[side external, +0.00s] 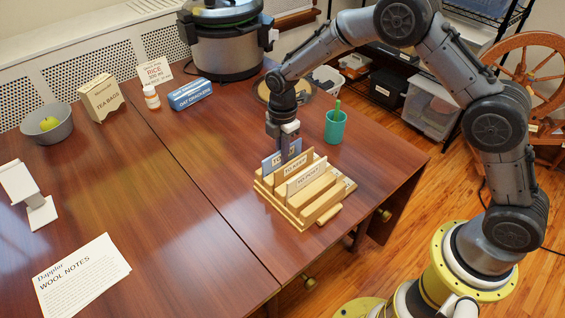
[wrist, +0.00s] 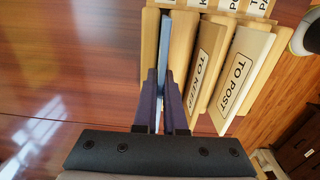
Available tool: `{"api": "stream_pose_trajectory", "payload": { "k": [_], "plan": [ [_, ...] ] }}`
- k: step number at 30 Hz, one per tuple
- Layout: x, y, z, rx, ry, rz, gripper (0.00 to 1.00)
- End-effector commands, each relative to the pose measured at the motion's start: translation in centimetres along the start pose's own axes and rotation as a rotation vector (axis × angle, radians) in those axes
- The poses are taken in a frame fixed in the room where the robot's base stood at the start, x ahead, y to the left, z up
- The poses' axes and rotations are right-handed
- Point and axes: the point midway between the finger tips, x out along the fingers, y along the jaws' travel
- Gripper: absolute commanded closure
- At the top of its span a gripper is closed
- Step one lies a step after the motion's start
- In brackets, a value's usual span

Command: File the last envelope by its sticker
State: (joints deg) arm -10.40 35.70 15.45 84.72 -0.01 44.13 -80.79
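The letter sorter (side external: 325,212) is a pale wooden rack with several slots near the table's right edge. A blue envelope (side external: 268,163) stands upright at its left end, its sticker mostly hidden by my gripper. It shows edge-on in the wrist view (wrist: 164,45), beside a wooden slat. My gripper (side external: 288,150) points down with its fingers on both sides of the envelope, appearing shut on it; the fingers show in the wrist view (wrist: 161,85). Cream envelopes marked TO KEEP (side external: 297,167) and TO POST (side external: 305,178) stand in slots to the right.
A green cup (side external: 335,127) stands behind the sorter. A blue cracker box (side external: 190,93), a pill bottle (side external: 151,97), a tea box (side external: 101,98), a bowl (side external: 46,126) and a large cooker (side external: 224,45) stand farther back. Wool notes (side external: 83,276) lie front left. The middle table is clear.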

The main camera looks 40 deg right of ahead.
Motion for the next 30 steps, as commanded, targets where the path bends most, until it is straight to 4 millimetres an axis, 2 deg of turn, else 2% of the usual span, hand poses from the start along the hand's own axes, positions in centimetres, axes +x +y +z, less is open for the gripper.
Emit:
{"api": "stream_pose_trajectory", "payload": {
  "k": [13,16,20,30],
  "plan": [
    [-0.1,0.0,0.0,0.000,0.000,0.001,1.00],
    [-0.6,0.1,0.0,0.000,0.001,0.004,1.00],
    [-2.5,0.1,0.0,0.000,0.001,0.006,1.00],
    [-8.6,0.1,0.0,0.000,0.001,0.004,1.00]
  ]
}}
